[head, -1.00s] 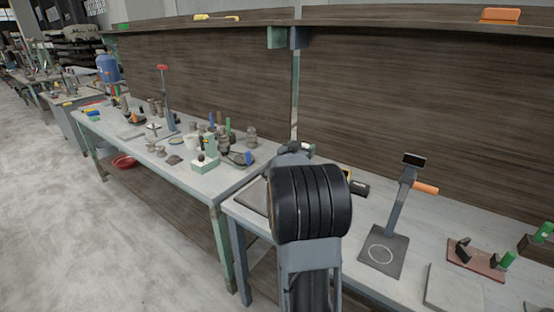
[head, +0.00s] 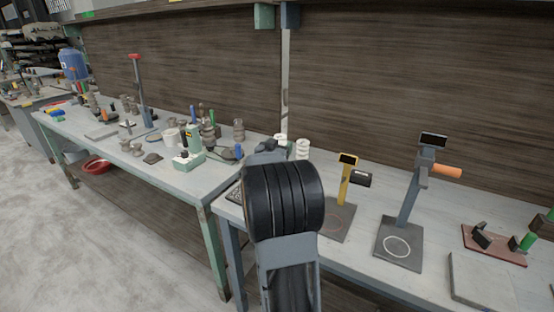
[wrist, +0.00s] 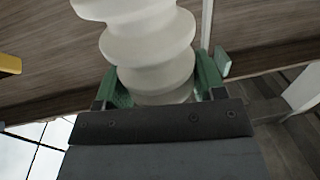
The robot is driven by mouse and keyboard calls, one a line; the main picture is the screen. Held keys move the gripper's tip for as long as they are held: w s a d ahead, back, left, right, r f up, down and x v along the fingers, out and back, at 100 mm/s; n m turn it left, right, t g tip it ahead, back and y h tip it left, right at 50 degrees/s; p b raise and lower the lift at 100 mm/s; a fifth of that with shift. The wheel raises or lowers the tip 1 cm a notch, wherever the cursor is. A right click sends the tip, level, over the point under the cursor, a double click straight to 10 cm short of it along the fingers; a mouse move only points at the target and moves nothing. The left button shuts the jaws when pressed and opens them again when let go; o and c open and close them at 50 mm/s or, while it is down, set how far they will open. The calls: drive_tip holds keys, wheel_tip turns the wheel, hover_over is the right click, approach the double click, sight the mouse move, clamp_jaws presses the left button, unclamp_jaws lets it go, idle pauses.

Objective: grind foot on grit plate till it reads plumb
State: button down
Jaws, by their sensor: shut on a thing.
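My gripper (wrist: 160,92) is shut on a white ribbed piece (wrist: 150,45) with rounded rings, which fills the upper middle of the wrist view. Green jaws show on either side of its lower end; its foot is hidden. In the head view my black ribbed arm hides most of the gripper. A white ribbed shape (head: 303,149) shows just right of it; I cannot tell if it is the held piece. A dark flat plate (head: 234,194) shows partly left of my arm; I cannot tell if it is the grit plate. I cannot read any display.
A yellow-post stand (head: 346,187) and a grey-post stand (head: 409,205) with displays stand on the near bench. A reddish fixture (head: 494,244) and grey slab (head: 482,282) lie at right. The left bench (head: 190,181) holds several tools and small pieces.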

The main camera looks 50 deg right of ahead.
drive_tip(key=shift+f+b, duration=2.75)
drive_tip(key=shift+f, duration=0.55)
drive_tip(key=shift+f+b, duration=0.5)
drive_tip(key=shift+f, duration=0.2)
drive_tip(key=shift+w, duration=0.2)
drive_tip(key=w+a+p, duration=0.2)
drive_tip(key=w+p, duration=0.2)
drive_tip(key=w, duration=0.3)
drive_tip(key=shift+w, duration=0.2)
drive_tip(key=shift+r, duration=0.15)
wheel_tip(320, 180, up, 5)
drive_tip(key=p, duration=0.4)
drive_tip(key=shift+p, duration=0.35)
idle(0.4)
